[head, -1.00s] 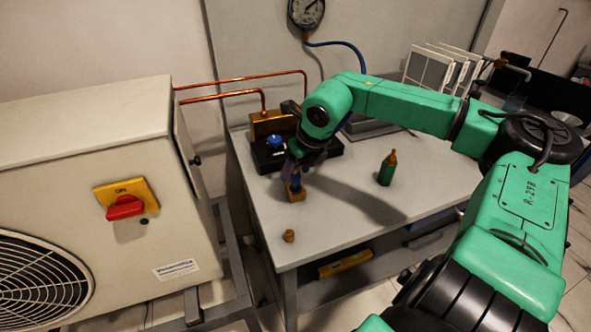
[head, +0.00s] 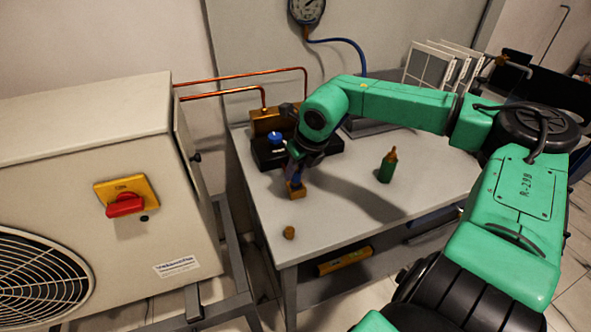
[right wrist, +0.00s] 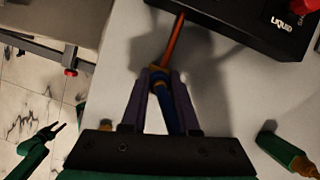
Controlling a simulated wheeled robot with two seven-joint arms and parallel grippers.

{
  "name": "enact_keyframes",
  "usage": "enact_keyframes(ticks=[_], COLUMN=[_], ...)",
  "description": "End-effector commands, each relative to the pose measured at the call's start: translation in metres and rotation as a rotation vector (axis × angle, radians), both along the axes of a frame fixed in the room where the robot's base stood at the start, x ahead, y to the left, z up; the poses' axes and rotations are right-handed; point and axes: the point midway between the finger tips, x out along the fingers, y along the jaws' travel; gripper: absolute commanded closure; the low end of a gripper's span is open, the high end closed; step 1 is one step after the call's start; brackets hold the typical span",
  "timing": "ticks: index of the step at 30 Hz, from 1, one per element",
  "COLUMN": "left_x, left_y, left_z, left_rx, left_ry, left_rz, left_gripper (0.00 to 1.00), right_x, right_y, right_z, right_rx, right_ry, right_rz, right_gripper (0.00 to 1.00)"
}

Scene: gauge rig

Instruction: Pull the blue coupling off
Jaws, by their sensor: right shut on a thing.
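The blue coupling (right wrist: 170,112) shows between the fingers of my right gripper (right wrist: 160,80) in the right wrist view, with a brass-coloured part at the fingertips. My right gripper is shut on it.
A black manifold (head: 268,160) with a blue knob (head: 275,138) stands behind the gripper.

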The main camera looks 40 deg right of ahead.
Motion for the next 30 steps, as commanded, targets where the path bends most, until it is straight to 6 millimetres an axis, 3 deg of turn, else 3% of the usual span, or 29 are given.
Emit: enact_keyframes(ticks=[11, 30], left_x=[0.0, -0.001], left_y=[0.0, 0.0], left_z=[0.002, 0.023], left_rx=[0.0, 0.001], left_ry=[0.001, 0.002], left_rz=[0.0, -0.001], left_gripper=[0.5, 0.5], right_x=[0.001, 0.0], right_y=[0.0, 0.0], right_z=[0.006, 0.045], right_rx=[0.0, 0.0], right_ry=[-0.003, -0.001], right_rz=[0.0, -0.001], right_gripper=[1.0, 1.0])
